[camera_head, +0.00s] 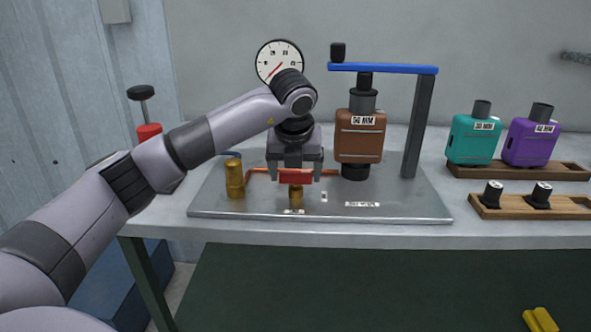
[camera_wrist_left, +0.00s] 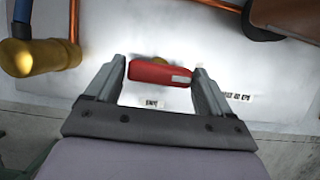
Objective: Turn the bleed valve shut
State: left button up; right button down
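The bleed valve's red handle (camera_head: 295,177) sits crosswise on a brass valve body (camera_head: 296,195) at the front of the metal plate. My left gripper (camera_head: 295,174) points down over it, fingers spread wide, one at each end of the handle. In the left wrist view the red handle (camera_wrist_left: 160,74) lies lengthwise between the fingertips of my left gripper (camera_wrist_left: 161,75), very close to both. Any small gap or contact at its ends is hard to make out. My right gripper is not in view.
A brass fitting (camera_head: 235,178) with copper pipe stands left of the valve. A dial gauge (camera_head: 279,60) is behind my wrist.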

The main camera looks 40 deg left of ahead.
pick_arm(q)
jog(key=c, duration=0.6)
